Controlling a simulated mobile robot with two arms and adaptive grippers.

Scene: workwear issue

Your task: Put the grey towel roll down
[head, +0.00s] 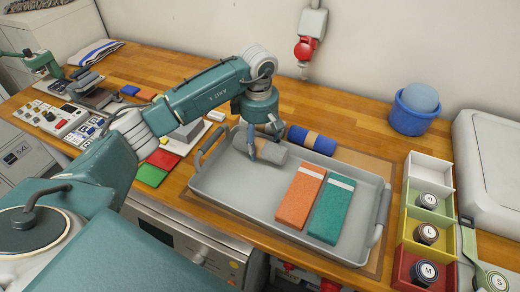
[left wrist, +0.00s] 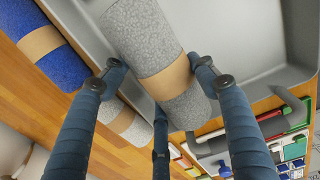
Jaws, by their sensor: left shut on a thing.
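The grey towel roll (head: 268,151) with a tan band is at the back left of the grey tray (head: 225,190). My left gripper (head: 262,142) comes from above and is shut on the roll. In the left wrist view the grey towel roll (left wrist: 150,40) lies between the fingers of my left gripper (left wrist: 160,84), close to its band. I cannot tell whether the roll touches the tray floor. My right gripper is not in view.
An orange towel (head: 299,196) and a teal towel (head: 331,209) lie in the tray. A blue roll (head: 312,140) lies behind it. Another pale banded roll (left wrist: 126,121) shows in the left wrist view. Coloured bins (head: 431,170) stand right, a blue tub (head: 410,118) behind.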

